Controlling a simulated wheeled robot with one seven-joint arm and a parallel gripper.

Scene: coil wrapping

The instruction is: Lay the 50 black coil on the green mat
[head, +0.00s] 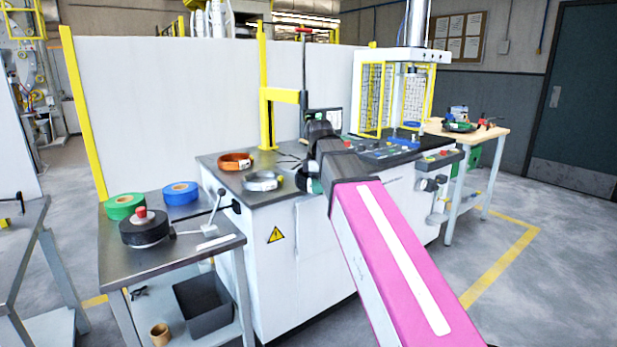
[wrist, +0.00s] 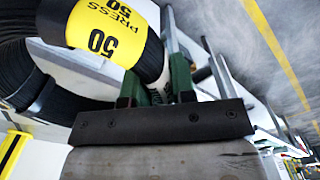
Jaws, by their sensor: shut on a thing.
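My gripper (wrist: 157,84) is shut on the black coil (wrist: 18,62). The coil's yellow label (wrist: 108,30), reading "PRESS 50", is close to the green-padded fingers. The ring extends to the left in the wrist view and is cut off by the frame edge. In the head view my own arm hides most of the gripper and I cannot make out the held coil. I cannot make out a green mat in either view.
An orange coil (head: 236,161) and a grey coil (head: 262,181) lie on the grey worktop. A left cart holds green (head: 124,206), blue (head: 181,193) and black (head: 143,229) rolls. A press (head: 398,85) with yellow guards and a cluttered wooden table (head: 485,137) stand right.

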